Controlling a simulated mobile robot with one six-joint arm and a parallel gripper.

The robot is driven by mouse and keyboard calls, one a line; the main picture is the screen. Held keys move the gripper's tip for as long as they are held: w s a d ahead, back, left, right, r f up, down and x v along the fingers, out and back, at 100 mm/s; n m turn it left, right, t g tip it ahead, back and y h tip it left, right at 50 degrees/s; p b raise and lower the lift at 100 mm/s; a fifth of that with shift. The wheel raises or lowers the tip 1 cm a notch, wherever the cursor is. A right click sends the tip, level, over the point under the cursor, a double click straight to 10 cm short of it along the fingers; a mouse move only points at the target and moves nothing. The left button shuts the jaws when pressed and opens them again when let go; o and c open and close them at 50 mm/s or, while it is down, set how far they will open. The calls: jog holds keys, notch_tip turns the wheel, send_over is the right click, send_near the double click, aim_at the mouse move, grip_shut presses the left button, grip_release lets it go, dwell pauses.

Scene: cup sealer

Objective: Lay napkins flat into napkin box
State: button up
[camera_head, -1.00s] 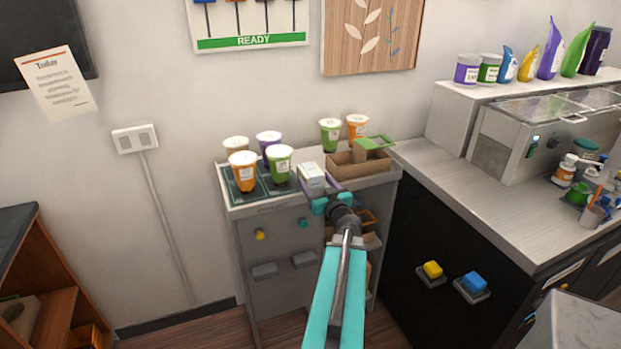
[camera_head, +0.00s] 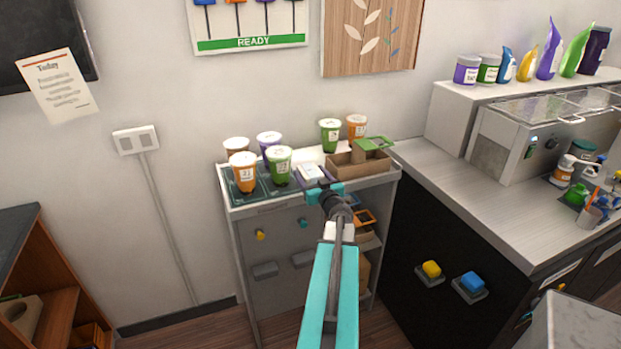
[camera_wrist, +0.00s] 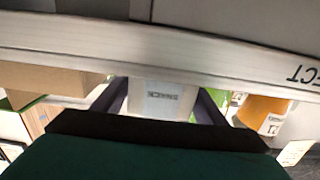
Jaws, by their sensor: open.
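A small white block with a dark printed label, seemingly the napkins (camera_head: 312,173), is on the top of the grey stand beside the cups. In the wrist view the white block (camera_wrist: 163,101) lies between the dark purple fingers. My gripper (camera_head: 315,177) is open around it; I cannot tell whether the fingers touch it. An open brown cardboard box (camera_head: 350,166), possibly the napkin box, is just right of my gripper, and also at the left of the wrist view (camera_wrist: 45,78). A green piece (camera_head: 374,143) is at its back.
Orange (camera_head: 244,172) and green (camera_head: 280,166) lidded cups stand in a dark tray close left of my gripper. More cups, including a green one (camera_head: 330,135), stand behind. The steel counter (camera_head: 470,185) is at the right. The stand's raised front edge (camera_wrist: 160,45) crosses the wrist view.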

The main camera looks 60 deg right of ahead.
aim_at(310, 170)
dwell(0.4)
jog(key=c, duration=1)
jog(key=shift+r, duration=0.1)
notch_tip(310, 170, up, 18)
jog(key=shift+f+p, duration=0.1)
jog(key=shift+p, duration=0.8)
